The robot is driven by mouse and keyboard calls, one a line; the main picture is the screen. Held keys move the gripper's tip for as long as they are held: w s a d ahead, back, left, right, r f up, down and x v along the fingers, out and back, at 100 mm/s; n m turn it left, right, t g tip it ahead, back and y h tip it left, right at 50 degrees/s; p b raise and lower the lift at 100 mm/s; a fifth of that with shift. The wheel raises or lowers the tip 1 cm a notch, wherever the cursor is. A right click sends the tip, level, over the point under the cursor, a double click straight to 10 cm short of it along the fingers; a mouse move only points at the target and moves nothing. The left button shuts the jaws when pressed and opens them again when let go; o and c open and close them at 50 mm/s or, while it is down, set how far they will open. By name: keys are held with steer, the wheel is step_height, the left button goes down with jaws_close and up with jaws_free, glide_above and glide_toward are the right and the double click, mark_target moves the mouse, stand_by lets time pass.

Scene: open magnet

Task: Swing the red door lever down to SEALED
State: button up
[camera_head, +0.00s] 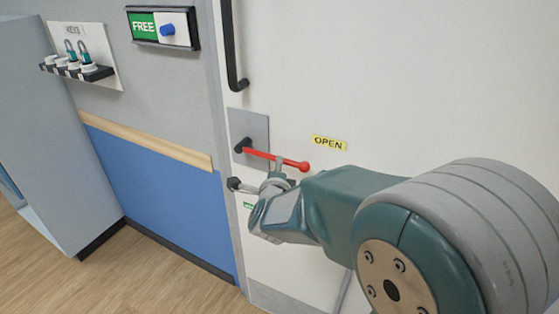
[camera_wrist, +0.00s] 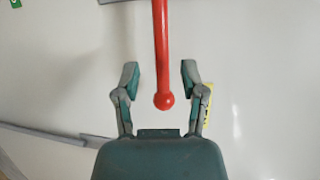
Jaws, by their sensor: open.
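The red lever (camera_head: 277,158) sits on a grey plate (camera_head: 248,133) on the white door. It points right and slightly downward from a black pivot, and ends in a red ball. A yellow OPEN label (camera_head: 329,143) is just right of the ball. In the wrist view the lever (camera_wrist: 161,50) comes down from the top edge, and its ball end lies between the fingers of my gripper (camera_wrist: 160,85). The fingers are open, with a gap on each side of the lever. In the head view my arm hides part of the gripper and the door below. I see no SEALED label.
A black door handle (camera_head: 235,50) is above the lever plate. A FREE sign (camera_head: 145,26) and a key rack (camera_head: 75,68) are on the left wall. The door right of the label is bare.

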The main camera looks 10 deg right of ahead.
steer(key=x, duration=0.5)
steer(key=shift+w+f, duration=0.1)
steer(key=shift+w, duration=0.15)
jaws_close()
